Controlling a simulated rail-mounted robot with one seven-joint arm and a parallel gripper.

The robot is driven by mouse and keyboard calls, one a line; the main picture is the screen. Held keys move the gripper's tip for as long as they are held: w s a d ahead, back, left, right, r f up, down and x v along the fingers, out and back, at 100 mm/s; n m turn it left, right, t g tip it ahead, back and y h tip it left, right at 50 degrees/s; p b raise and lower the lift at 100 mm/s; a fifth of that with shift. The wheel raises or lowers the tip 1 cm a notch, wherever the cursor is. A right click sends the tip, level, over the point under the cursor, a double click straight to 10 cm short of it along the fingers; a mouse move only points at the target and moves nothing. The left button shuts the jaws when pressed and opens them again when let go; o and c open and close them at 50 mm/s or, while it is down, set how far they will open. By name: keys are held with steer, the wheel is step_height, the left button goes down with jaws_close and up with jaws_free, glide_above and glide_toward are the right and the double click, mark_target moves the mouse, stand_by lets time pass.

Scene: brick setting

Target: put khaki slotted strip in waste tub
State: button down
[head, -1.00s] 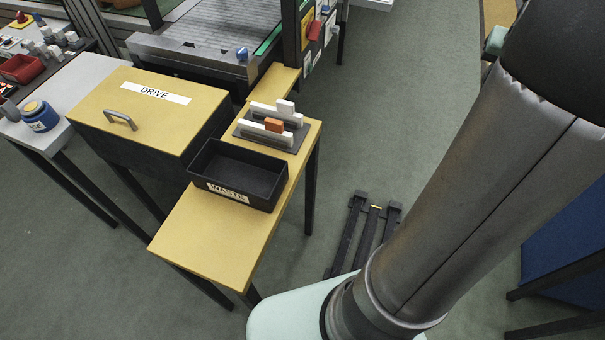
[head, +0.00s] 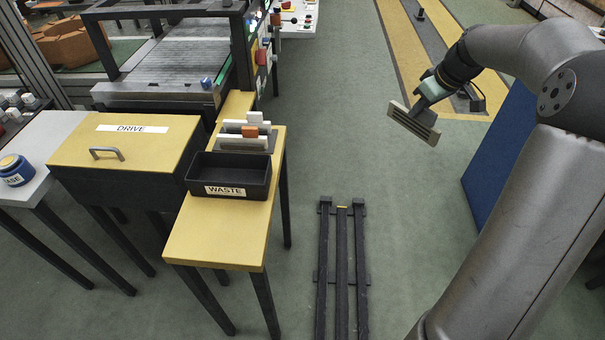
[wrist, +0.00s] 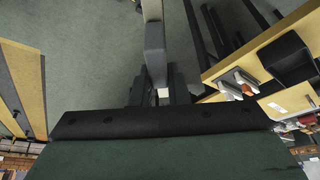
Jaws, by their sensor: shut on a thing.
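The khaki slotted strip (head: 413,124) is held in the air at the upper right of the head view, tilted, with dark slots along it. My gripper (head: 425,104) is shut on it. In the wrist view only a narrow beige edge of the strip (wrist: 152,9) shows, beyond the grey finger. The waste tub (head: 228,190) is a black open box labelled WASTE on the yellow bench, well to the left of my gripper. It also shows at the right of the wrist view (wrist: 286,60). Its inside looks empty.
A rack with white blocks and an orange one (head: 249,131) stands right behind the tub. A yellow-topped DRIVE box (head: 140,140) is to its left. A dark slatted pallet (head: 341,260) lies on the floor. Open green floor separates my gripper from the bench.

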steer(key=w+a+f+n+g+y, duration=0.1)
steer(key=w+a+n+g, duration=0.15)
steer(key=a+n, duration=0.95)
steer(key=w+a+f+n+g+y, duration=0.1)
steer(key=a+f+n+g, duration=0.15)
steer(key=a, duration=2.05)
steer(key=shift+s+a+f+p, duration=0.6)
steer(key=shift+s+a+f, duration=0.5)
steer(key=shift+a+f, duration=1.05)
steer(key=shift+s+a+f+p, duration=0.55)
steer(key=shift+s+a+f, duration=0.55)
steer(key=shift+a+f, duration=1.05)
steer(key=shift+s+a+f+p, duration=0.6)
steer(key=shift+s+a+f, duration=0.5)
steer(key=shift+a+f, duration=1.05)
steer(key=shift+a+r, duration=0.15)
steer(key=shift+r, duration=0.05)
steer(key=shift+f, duration=0.2)
steer(key=c, duration=1.4)
jaws_free()
steer(key=shift+r, duration=0.1)
